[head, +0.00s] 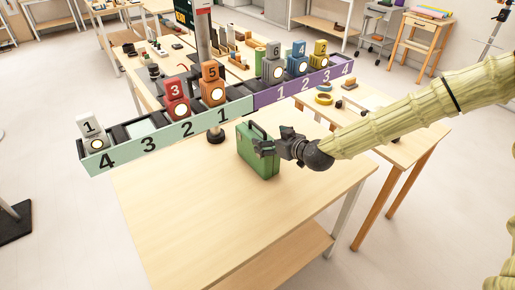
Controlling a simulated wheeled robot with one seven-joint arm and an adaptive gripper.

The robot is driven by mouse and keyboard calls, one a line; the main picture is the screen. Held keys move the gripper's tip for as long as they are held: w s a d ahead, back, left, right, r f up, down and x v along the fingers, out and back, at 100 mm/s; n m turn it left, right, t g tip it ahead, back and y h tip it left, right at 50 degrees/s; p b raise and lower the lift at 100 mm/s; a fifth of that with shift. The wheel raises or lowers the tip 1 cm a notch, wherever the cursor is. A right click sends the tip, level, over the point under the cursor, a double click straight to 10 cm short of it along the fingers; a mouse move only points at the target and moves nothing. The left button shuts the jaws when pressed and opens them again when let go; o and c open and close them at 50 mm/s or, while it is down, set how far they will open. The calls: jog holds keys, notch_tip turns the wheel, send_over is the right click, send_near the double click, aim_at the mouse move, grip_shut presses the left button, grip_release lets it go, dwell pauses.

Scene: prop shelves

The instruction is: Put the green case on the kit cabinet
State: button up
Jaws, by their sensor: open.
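The green case (254,155) stands upright on a light wooden table, under the numbered shelf rail, with its handle on top. My gripper (268,146) is at the right side of the case, with its open fingers overlapping the case's right part in the head view. I cannot tell whether the fingers touch it. My arm reaches in from the right, wrapped in a pale yellow cover. I cannot tell which piece of furniture is the kit cabinet.
A rail with numbered green (160,145) and purple (300,86) slots holds several numbered blocks above the table's far edge. The wooden table (210,230) is clear at the front. A second table with small items stands behind. A wooden stand (427,29) is at the back right.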

aim_at(261, 137)
jog(key=shift+a+p+x, duration=0.25)
jog(key=shift+p+x, duration=0.65)
jog(key=shift+x, duration=0.55)
jog(key=shift+p+x, duration=0.3)
jog(key=shift+x, duration=0.6)
jog(key=shift+c, duration=0.2)
jog(key=shift+s, duration=0.1)
grip_shut()
